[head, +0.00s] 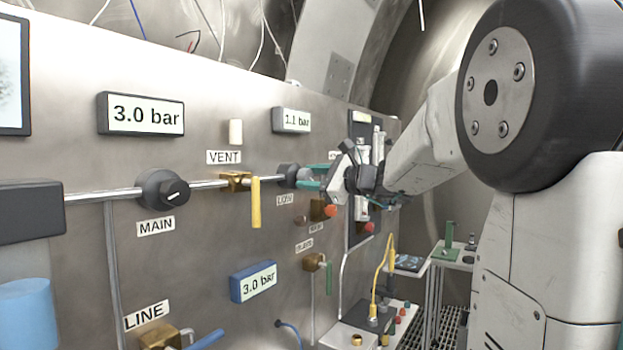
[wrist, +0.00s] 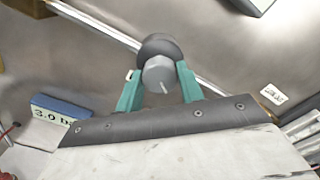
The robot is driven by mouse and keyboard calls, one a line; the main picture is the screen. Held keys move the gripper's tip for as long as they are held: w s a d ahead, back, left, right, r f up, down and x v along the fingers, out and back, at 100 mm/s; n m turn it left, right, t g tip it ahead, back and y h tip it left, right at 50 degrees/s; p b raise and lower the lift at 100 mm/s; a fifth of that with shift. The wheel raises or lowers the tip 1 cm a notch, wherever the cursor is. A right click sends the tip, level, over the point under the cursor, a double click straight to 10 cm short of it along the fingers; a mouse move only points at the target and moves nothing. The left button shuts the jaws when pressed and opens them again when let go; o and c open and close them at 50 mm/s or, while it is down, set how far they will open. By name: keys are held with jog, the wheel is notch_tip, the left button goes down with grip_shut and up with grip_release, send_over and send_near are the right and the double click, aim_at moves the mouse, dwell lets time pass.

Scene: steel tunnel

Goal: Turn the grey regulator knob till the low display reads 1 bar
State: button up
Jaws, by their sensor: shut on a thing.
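The grey regulator knob (wrist: 158,74) sits on a dark round base on the panel's pipe. In the wrist view my gripper (wrist: 160,82) has its two teal fingers on either side of the knob, shut on it. A pale pointer line shows on the knob's face. In the head view my gripper (head: 312,178) reaches the dark regulator body (head: 289,176), and its fingers partly hide the knob. The low display (head: 292,120) above it reads 1.1 bar.
A larger display (head: 141,114) reads 3.0 bar above the black MAIN knob (head: 164,190). A yellow VENT lever (head: 256,203) hangs left of my gripper. A blue-framed display (head: 253,282) below reads 3.0 bar. Red buttons sit close below my gripper.

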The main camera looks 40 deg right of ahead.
jog(key=shift+n, duration=0.6)
jog(key=o, duration=1)
jog(key=v, duration=0.7)
jog(key=shift+s+d, duration=0.1)
jog(key=shift+s, duration=0.3)
